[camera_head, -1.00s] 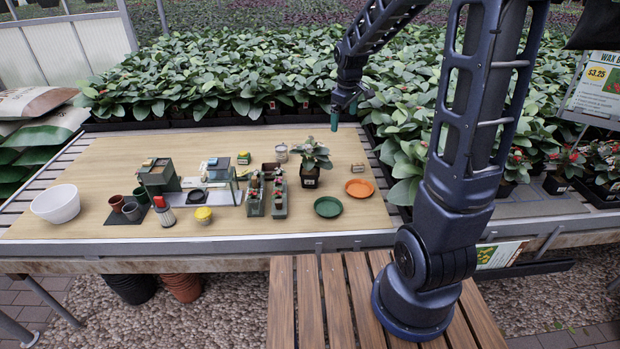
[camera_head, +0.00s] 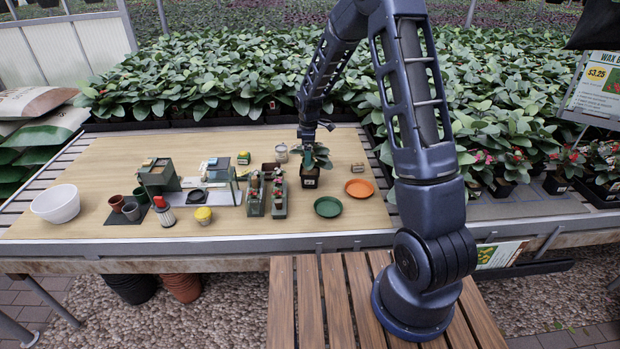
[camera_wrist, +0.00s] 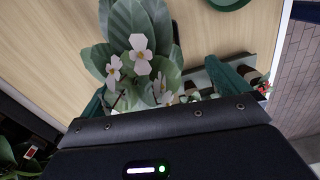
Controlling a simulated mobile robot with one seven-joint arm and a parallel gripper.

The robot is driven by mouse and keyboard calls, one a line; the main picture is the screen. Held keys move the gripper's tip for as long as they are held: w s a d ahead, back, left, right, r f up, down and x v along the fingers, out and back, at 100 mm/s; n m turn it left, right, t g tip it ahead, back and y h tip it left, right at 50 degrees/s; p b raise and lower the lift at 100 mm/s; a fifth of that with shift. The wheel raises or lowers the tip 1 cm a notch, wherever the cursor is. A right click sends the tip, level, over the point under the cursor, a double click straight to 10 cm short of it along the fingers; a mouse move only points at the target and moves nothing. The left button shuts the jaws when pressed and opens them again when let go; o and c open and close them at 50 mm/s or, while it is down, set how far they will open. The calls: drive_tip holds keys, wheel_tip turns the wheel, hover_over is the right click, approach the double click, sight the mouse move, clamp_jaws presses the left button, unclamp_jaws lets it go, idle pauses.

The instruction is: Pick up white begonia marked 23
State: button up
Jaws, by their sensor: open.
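The white begonia (camera_head: 311,180) stands upright in a dark pot with a small pale label at the back middle of the wooden tabletop; I cannot read its number. In the wrist view the begonia (camera_wrist: 142,55) shows broad green leaves and several white flowers with yellow centres. My gripper (camera_head: 308,143) is directly above the plant, pointing down, close to its leaves. In the wrist view my gripper (camera_wrist: 165,90) is open, with a green finger at each side of the flowers. The pot is hidden in the wrist view.
Left of the begonia stand two grey-green trays with small red-topped items (camera_head: 279,195). A green saucer (camera_head: 327,207) and an orange saucer (camera_head: 359,188) lie to the front right. A grey tin (camera_head: 281,153) stands behind left. A white bowl (camera_head: 56,204) is far left.

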hover_over(310, 172)
drive_tip(key=f, duration=0.4)
drive_tip(key=shift+s+a+f, duration=0.15)
drive_tip(key=shift+s+f, duration=0.1)
drive_tip(key=shift+s, duration=0.1)
drive_tip(key=shift+w+f, duration=0.15)
drive_tip(key=shift+f, duration=1.35)
drive_tip(key=shift+w+f, duration=0.15)
drive_tip(key=shift+f, duration=1.3)
drive_tip(key=c, duration=1.2)
drive_tip(key=shift+r, duration=0.1)
